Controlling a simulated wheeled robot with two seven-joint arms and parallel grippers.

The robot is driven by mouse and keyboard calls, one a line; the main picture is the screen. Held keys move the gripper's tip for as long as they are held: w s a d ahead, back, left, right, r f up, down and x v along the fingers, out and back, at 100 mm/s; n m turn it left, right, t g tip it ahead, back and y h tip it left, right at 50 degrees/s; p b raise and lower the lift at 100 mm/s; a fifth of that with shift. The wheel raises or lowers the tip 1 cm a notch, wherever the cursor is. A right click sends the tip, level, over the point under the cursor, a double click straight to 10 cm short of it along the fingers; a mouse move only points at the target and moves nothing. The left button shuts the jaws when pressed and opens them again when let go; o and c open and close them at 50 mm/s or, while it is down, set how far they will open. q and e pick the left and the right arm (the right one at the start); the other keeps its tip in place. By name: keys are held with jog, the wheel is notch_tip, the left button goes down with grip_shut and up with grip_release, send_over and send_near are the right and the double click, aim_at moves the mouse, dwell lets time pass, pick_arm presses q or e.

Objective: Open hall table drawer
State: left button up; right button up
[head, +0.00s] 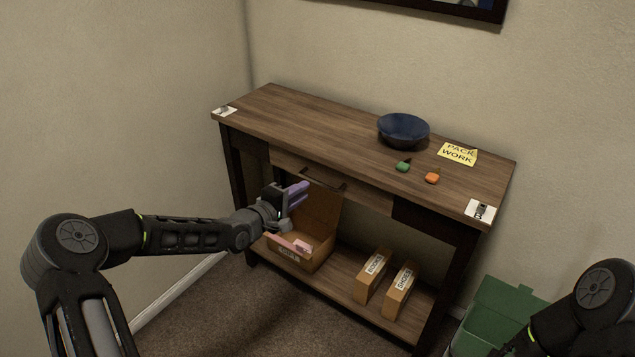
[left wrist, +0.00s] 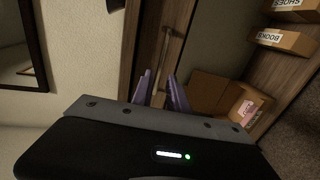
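The hall table (head: 300,115) is dark wood and stands against the wall. Its drawer (head: 365,197) is in the middle under the top and looks closed. The drawer's bar handle (head: 323,180) is on its front; it also shows in the left wrist view (left wrist: 168,48). My left gripper (head: 303,193) has purple fingers and is just in front of and below the handle, at its left. In the left wrist view the fingers (left wrist: 161,84) are apart with nothing between them, and the handle lies beyond their tips. My right gripper is out of view; only part of that arm shows.
An open cardboard box (head: 290,262) and two narrow labelled boxes (head: 371,277) (head: 400,291) stand on the lower shelf. A blue bowl (head: 403,128), a yellow note (head: 457,154) and small green and orange items are on top. A green bin (head: 500,310) stands at the right.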

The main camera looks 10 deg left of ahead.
aim_at(316, 183)
pick_arm(q)
jog(key=shift+w, duration=0.1)
jog(key=x, duration=0.7)
jog(key=shift+w+f, duration=0.15)
jog(key=shift+w, duration=0.15)
jog(key=shift+d, duration=0.1)
jog(key=shift+c, duration=0.6)
grip_shut()
dwell(0.5)
